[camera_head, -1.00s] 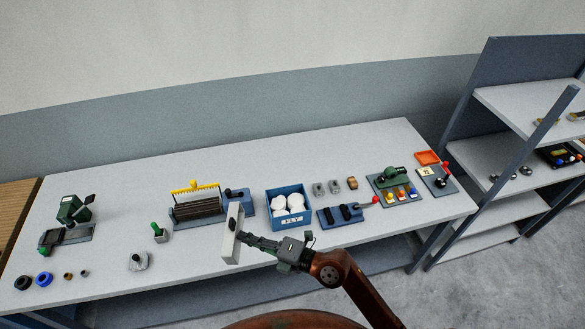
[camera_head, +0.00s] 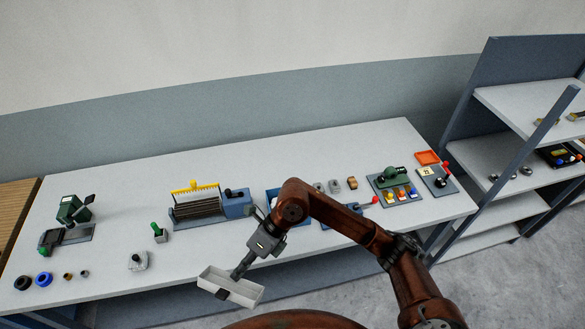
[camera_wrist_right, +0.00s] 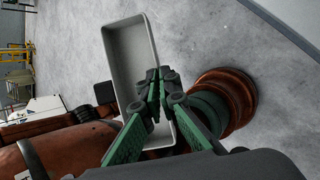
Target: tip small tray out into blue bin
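The small tray (camera_head: 246,290) is a white, oblong, shallow tray, open side up and slightly tilted in the head view. My right gripper (camera_head: 230,284) is shut on its long wall, at or just beyond the bench's front edge. In the right wrist view the green fingers (camera_wrist_right: 155,95) clasp the wall of the tray (camera_wrist_right: 130,55), and the inside that shows is bare. The blue bin (camera_head: 270,196) stands on the bench behind my right arm. Only a corner of it shows, and its contents are hidden now. My left gripper is not in view.
A yellow-topped roller machine (camera_head: 198,207) stands left of the bin. The bench (camera_head: 120,200) has bare room at left centre. A shelf rack (camera_head: 500,150) stands at right.

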